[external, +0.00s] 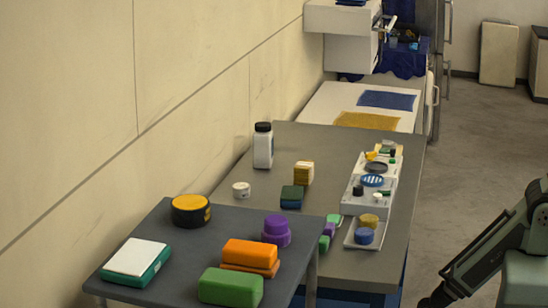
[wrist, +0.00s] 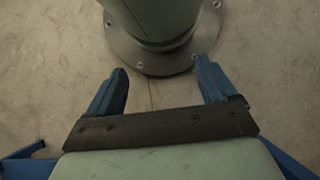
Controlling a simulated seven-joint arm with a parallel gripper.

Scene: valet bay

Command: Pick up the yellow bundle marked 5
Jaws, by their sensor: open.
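No mark 5 is readable in either view. A small block with yellow-brown sides and a pale top (external: 304,172) stands on the long grey table, and it may be the yellow bundle. A flat yellow cloth (external: 366,121) lies on the white surface behind that table. My gripper (wrist: 161,82) is open and empty in the wrist view, its two blue fingers wide apart above the floor and my round base. In the external view my arm is at the lower right, apart from the tables.
The long grey table (external: 270,150) carries a white bottle (external: 263,147), a dark green block (external: 292,197) and white trays (external: 366,197) at its right. A nearer dark table (external: 185,275) holds orange, green, purple and black-yellow items.

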